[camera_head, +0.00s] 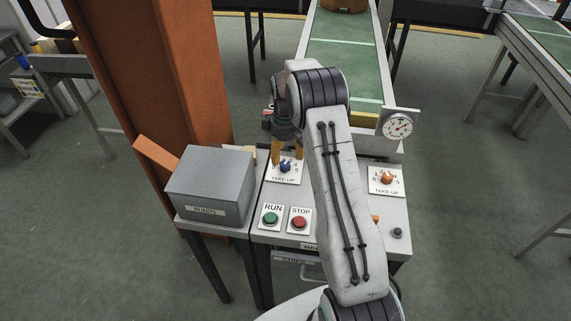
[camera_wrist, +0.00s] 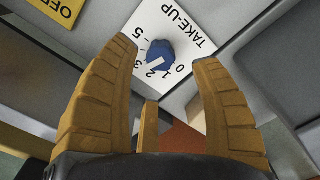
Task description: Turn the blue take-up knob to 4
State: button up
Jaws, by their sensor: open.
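The blue take-up knob (camera_head: 285,168) sits on a white TAKE-UP dial plate (camera_head: 290,181) on the grey control panel. In the wrist view the knob (camera_wrist: 160,55) lies between the yellow fingertips of my gripper (camera_wrist: 164,54), with a gap on each side. Numbers run around one side of the dial; the exact number the knob points to is hard to read. My gripper (camera_head: 287,157) is open and points down over the knob. In the head view its fingers partly cover the dial's upper numbers.
An orange take-up knob (camera_head: 387,178) sits on another plate to the right. Green RUN (camera_head: 270,218) and red STOP (camera_head: 299,221) buttons are nearer. A round gauge (camera_head: 398,127) stands behind. A grey box (camera_head: 212,184) and a brown column (camera_head: 160,75) are left.

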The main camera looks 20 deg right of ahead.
aim_at(286, 164)
jog(key=shift+f+p, duration=0.35)
jog(key=shift+f, duration=2.3)
grip_shut()
